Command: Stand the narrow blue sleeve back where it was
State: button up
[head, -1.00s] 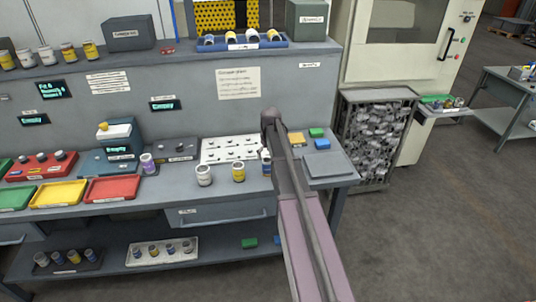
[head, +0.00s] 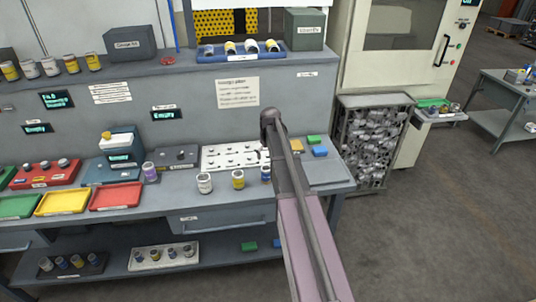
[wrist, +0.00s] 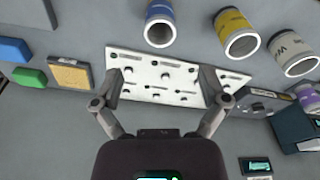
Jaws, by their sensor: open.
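A blue-and-white sleeve (head: 266,172) stands on the bench right beside my arm in the head view; I take it for the narrow blue one. In the wrist view the blue sleeve (wrist: 159,24) is at the top centre, beyond the fingertips and apart from them. My gripper (wrist: 163,88) is open and empty, its fingers spread over the white pegged board (wrist: 160,62). In the head view my arm hides the gripper. A yellow sleeve (head: 238,179) and a white sleeve (head: 204,183) stand to the left of the blue one.
A purple-banded sleeve (head: 150,172) stands further left, near the red tray (head: 116,194). Green and blue blocks (head: 319,152) and a grey plate (head: 330,174) lie right of the arm. A blue rack (head: 241,56) of sleeves is on the upper shelf. The bench's front strip is mostly clear.

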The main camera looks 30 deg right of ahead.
dwell(0.4)
jog(key=s+a+g, duration=0.1)
jog(key=s+a, duration=2.1)
jog(key=s, duration=0.2)
jog(key=shift+s+a, duration=0.25)
jog(key=shift+a, duration=0.1)
jog(key=shift+f, duration=0.1)
